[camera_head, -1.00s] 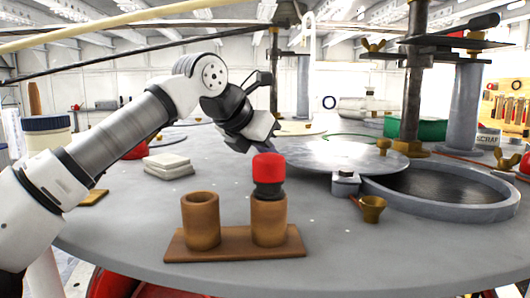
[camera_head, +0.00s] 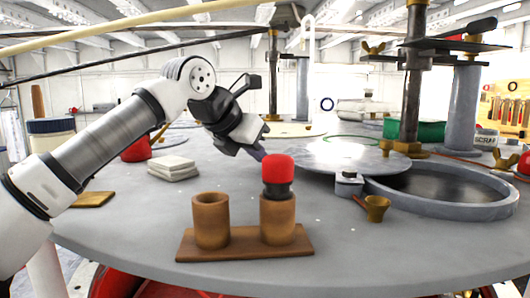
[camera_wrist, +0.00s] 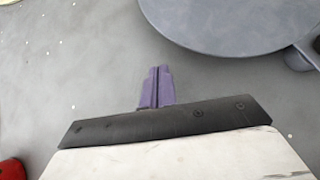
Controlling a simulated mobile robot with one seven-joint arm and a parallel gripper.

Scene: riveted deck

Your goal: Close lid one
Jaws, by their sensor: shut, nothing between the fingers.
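The lid (camera_head: 345,156) is a flat, shiny grey metal disc on the round deck. It lies swung aside, left of and overlapping the edge of a round rimmed opening (camera_head: 478,211). A small block-like bracket (camera_head: 348,184) sits between them at the near side. In the wrist view the lid (camera_wrist: 230,22) fills the upper right. My gripper (camera_head: 260,155) is just left of the lid, low over the deck. Its purple fingers (camera_wrist: 156,87) are shut together with nothing between them, apart from the lid's edge in the wrist view.
A wooden stand (camera_head: 245,247) with two cups, one holding a red-topped item (camera_head: 278,172), stands in front of my gripper. White pads (camera_head: 172,168) lie left. A dark post (camera_head: 412,95) rises behind the opening.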

